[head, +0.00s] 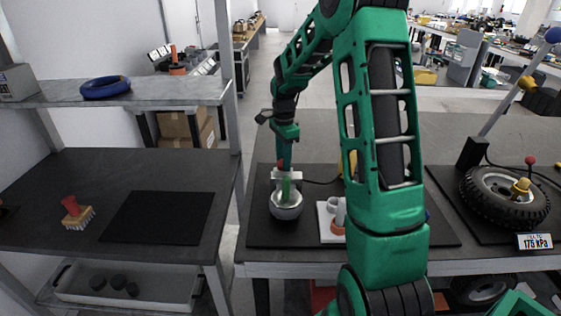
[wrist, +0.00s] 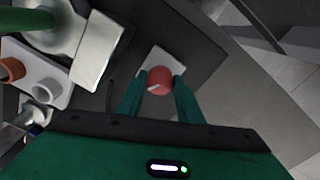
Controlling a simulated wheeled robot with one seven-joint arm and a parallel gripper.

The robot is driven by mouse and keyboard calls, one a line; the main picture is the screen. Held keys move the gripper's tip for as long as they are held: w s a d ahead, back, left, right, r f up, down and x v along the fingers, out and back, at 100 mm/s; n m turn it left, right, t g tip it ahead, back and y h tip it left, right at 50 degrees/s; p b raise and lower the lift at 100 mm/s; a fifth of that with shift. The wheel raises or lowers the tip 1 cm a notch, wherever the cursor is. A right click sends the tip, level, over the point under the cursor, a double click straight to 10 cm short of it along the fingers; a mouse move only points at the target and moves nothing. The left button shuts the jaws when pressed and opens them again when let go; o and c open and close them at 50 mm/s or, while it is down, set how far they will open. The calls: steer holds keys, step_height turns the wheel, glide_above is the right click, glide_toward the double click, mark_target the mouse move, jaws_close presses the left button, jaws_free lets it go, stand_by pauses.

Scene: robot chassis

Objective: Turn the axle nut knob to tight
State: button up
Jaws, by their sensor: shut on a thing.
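The red round knob (wrist: 160,80), taken as the axle nut knob, sits on a white block (wrist: 167,60) in the wrist view. A pale pointer mark on its face points to the lower left. My gripper (wrist: 161,84) has a green finger on each side of the knob and is shut on it. In the head view my gripper (head: 284,158) reaches down to the red knob (head: 281,164), behind the round grey hub fixture (head: 287,211) with its green post (head: 286,188). No tight or loose marking is readable.
A white holder (head: 325,221) with an orange ring (head: 337,227) stands right of the hub fixture. A tire (head: 481,199) with a pressure display (head: 534,241) lies at the right. A brush (head: 77,214) and a black mat (head: 158,217) lie on the left bench.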

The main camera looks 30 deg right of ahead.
steer(key=shift+w+a+r, duration=0.2)
steer(key=shift+w+a, duration=0.05)
steer(key=shift+w, duration=0.15)
steer(key=o, duration=1)
steer(key=shift+f, duration=0.1)
steer(key=shift+s+d, duration=0.15)
step_height(320, 180, up, 11)
steer(key=shift+f, duration=0.15)
